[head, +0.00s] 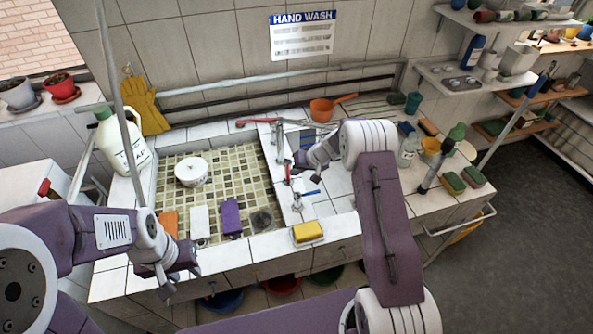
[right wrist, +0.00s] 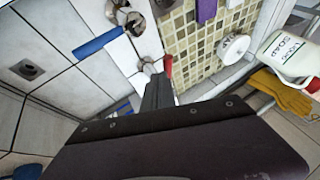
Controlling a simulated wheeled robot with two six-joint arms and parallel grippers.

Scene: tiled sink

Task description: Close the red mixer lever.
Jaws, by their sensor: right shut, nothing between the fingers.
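The red lever (head: 288,173) stands at the right rim of the basin, close to my right gripper. It shows in the right wrist view (right wrist: 168,66) just beyond and to the right of the fingertips. A blue lever (head: 307,194) lies nearby on the same metal fitting; a blue handle also shows in the right wrist view (right wrist: 98,43). My right gripper (head: 297,162) is shut and empty, its narrow tips (right wrist: 158,88) beside the red lever; I cannot tell whether they touch. My left gripper (head: 182,282) is open and empty in front of the counter.
The tiled basin (head: 172,180) holds a white bowl (head: 191,172) and a purple item (head: 231,216). A yellow sponge (head: 307,232) lies on the front counter. A soap jug (head: 122,145) stands left; an orange pan (head: 323,108) is behind.

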